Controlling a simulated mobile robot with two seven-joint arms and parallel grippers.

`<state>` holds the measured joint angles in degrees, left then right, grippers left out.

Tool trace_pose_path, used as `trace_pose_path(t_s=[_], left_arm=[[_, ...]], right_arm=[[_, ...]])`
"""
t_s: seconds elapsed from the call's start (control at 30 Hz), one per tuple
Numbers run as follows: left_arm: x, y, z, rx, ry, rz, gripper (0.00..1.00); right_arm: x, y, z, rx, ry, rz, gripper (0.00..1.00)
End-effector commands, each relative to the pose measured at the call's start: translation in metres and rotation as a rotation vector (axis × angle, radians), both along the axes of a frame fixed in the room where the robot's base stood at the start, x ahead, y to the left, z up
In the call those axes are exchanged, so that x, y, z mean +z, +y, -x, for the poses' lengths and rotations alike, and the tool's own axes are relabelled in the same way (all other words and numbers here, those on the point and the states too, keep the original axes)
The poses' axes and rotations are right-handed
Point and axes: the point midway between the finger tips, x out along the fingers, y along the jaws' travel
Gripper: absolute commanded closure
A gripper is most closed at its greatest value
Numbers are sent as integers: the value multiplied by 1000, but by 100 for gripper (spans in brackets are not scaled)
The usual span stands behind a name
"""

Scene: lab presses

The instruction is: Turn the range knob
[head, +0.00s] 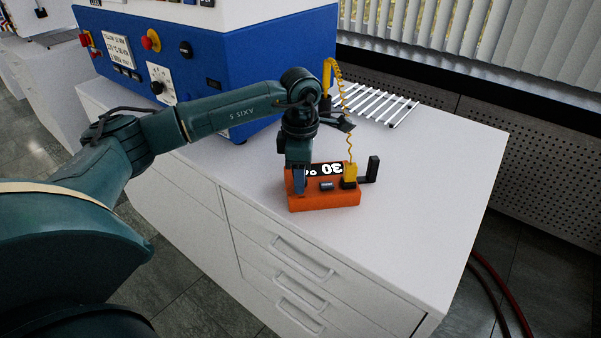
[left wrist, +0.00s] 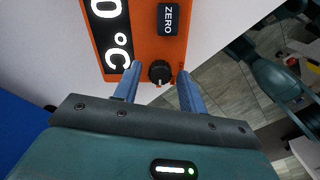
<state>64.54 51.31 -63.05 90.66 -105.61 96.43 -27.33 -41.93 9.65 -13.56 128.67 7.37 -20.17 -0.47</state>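The orange meter (head: 335,202) lies on the white bench top, with a black display reading 30 °C, upside down in the head view. In the left wrist view, the orange meter (left wrist: 149,52) shows part of its display, a ZERO button (left wrist: 168,19) and a small round black knob (left wrist: 160,71). My left gripper (head: 299,188) points down over the meter's left end and hides the knob in the head view. In the left wrist view, my left gripper (left wrist: 160,74) is open, one blue finger on each side of the knob, with gaps visible. My right gripper is not in view.
A white slatted rack (head: 378,104) lies behind. A large blue machine (head: 215,70) stands at the back left. The bench's right side is clear.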

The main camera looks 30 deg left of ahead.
Motion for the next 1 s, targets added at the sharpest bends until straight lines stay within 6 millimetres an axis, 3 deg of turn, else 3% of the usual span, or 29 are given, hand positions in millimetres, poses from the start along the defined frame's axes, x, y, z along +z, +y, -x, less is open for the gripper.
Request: trace_pose_path(t_s=[0.37, 0.47, 0.8, 1.0], left_arm=[[5, 0, 0, 1, -1, 0, 53], [18, 0, -1, 0, -2, 0, 53], [93, 0, -1, 1, -4, 0, 53], [122, 0, 0, 1, -1, 0, 53]], right_arm=[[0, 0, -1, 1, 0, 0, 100], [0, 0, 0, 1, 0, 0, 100], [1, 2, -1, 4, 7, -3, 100], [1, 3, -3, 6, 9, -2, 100]])
